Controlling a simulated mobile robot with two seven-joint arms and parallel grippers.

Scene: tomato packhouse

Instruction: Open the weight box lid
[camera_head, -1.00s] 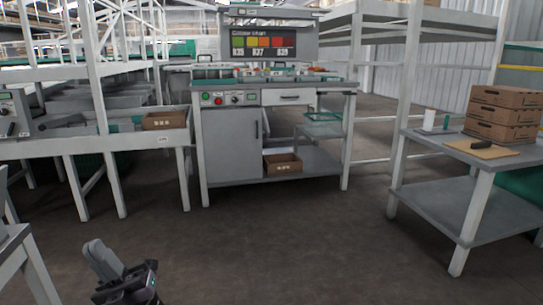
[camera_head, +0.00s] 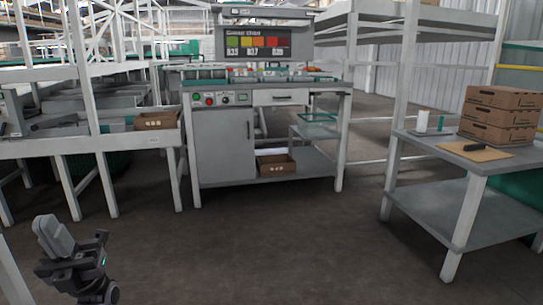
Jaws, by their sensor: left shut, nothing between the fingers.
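No weight box or lid can be made out in the view. My left gripper (camera_head: 53,237) is at the lower left of the head view, above the floor. Its grey fingers are together with nothing between them, and it is well apart from the benches and tables. My right gripper is not in view.
A grey workbench (camera_head: 222,146) with buttons, a drawer (camera_head: 281,97) and a colour chart board (camera_head: 259,43) stands ahead. A brown crate (camera_head: 276,165) sits on its lower shelf. At right, a side table (camera_head: 432,199) holds cardboard boxes (camera_head: 497,115). The floor (camera_head: 260,245) between is clear.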

